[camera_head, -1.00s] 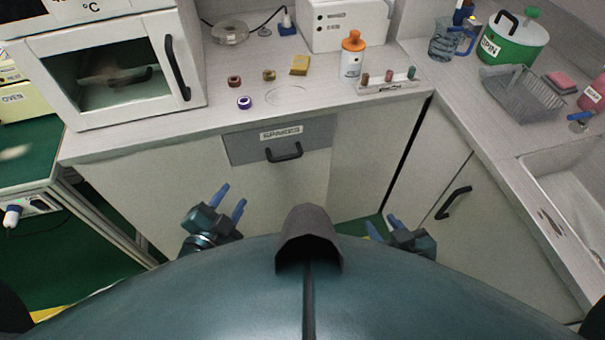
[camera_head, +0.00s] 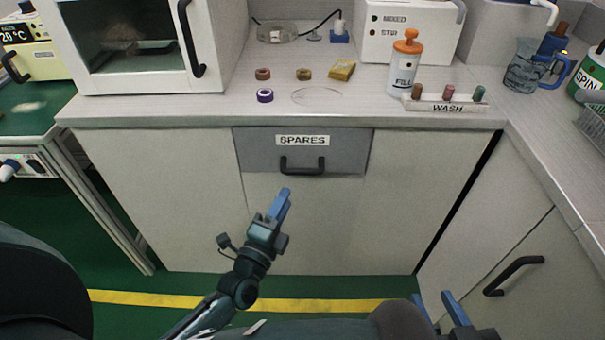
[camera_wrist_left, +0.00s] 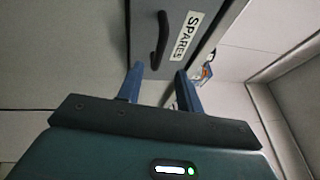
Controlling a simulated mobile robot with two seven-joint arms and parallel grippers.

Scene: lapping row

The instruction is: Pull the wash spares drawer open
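The spares drawer (camera_head: 255,149) is a grey front under the counter with a white SPARES label (camera_head: 302,140) and a black bar handle (camera_head: 302,166). It sits flush and closed. My left gripper (camera_head: 281,204) is below and slightly left of the handle, apart from it. In the left wrist view its blue fingers (camera_wrist_left: 158,82) are apart with nothing between them. The handle (camera_wrist_left: 160,40) lies just beyond the fingertips there, and the drawer front (camera_wrist_left: 145,15) is behind it. My right gripper (camera_head: 439,308) is low at the right, its blue fingers apart and empty, away from the drawer.
The counter edge (camera_head: 150,119) runs above the drawer. On top are tape rolls, a yellow sponge (camera_head: 342,70), an orange-capped bottle (camera_head: 403,66) and a WASH rack (camera_head: 447,104). A cupboard handle (camera_head: 514,274) juts out at the right. The floor before the drawer is clear.

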